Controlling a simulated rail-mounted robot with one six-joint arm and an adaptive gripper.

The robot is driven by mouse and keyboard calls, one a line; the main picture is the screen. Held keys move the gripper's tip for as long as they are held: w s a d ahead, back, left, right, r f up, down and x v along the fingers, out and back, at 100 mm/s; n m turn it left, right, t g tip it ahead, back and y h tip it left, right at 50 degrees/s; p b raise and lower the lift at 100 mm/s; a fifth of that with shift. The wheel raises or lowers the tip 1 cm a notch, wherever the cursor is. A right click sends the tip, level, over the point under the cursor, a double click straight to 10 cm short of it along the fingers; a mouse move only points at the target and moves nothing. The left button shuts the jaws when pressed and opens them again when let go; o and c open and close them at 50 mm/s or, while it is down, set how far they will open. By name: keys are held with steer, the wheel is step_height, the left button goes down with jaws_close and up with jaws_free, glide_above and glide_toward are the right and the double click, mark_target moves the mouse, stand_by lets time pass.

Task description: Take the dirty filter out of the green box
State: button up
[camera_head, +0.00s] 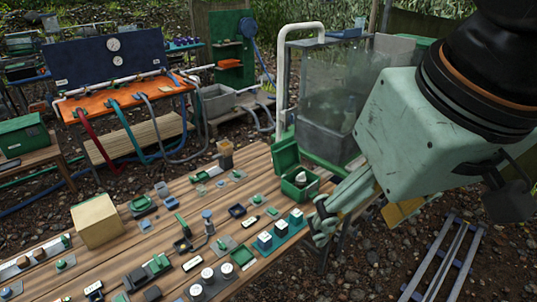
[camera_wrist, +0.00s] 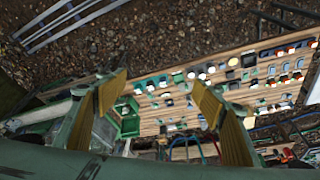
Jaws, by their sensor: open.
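The green box (camera_head: 298,188) stands at the right end of the wooden table with its lid (camera_head: 286,154) raised. A pale grey, rounded thing (camera_head: 301,178) shows inside it and may be the dirty filter; I cannot tell how dirty it is. My gripper (camera_head: 323,222) is in front and to the right of the box, apart from it, near the table's end. In the wrist view, the yellow-padded fingers of my gripper (camera_wrist: 158,83) are spread wide with nothing between them. The green box also shows there, beside the left finger (camera_wrist: 130,125); its contents are not clear.
Small parts crowd the wooden table (camera_head: 135,262). Three white-topped green blocks (camera_head: 279,232) stand close in front of the box. A clear tank (camera_head: 335,95) with a white pipe rises behind it. A beige block (camera_head: 96,221) sits at left. Metal rails (camera_head: 440,262) lie on the gravel at right.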

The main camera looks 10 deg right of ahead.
steer(key=c, duration=1)
